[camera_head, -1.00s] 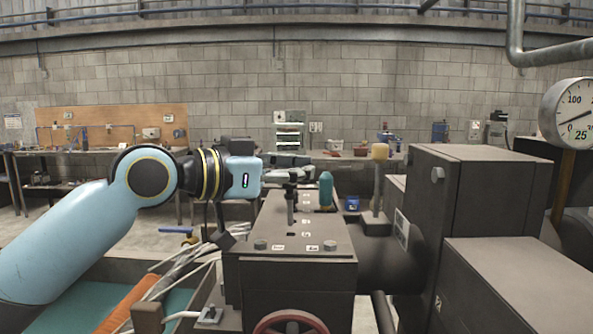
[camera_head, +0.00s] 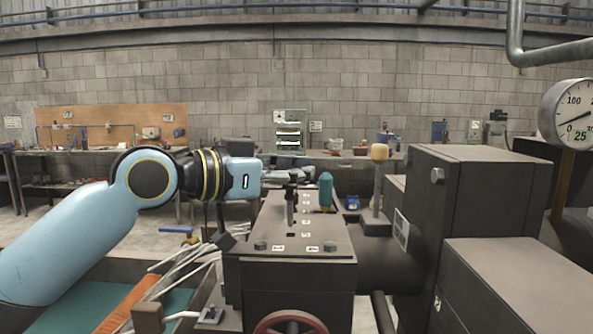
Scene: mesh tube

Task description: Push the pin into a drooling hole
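A dark block (camera_head: 316,231) with a flat top stands in front of me. Several small labels and a few dark holes mark its top. A dark upright pin (camera_head: 290,208) stands at the top's left side; I cannot tell how deep it sits. A teal rounded handle (camera_head: 326,190) stands upright behind it to the right. My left gripper (camera_head: 298,173) reaches in from the left, just above and beside the pin's upper end. Its fingers are small and dark here, so I cannot tell their opening or whether they touch the pin. My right gripper is out of view.
A yellow-topped lever (camera_head: 379,152) rises right of the block. Large dark cabinets (camera_head: 470,195) and a gauge (camera_head: 568,113) fill the right side. A red wheel (camera_head: 290,322) is at the block's front. Cables (camera_head: 184,270) lie at left.

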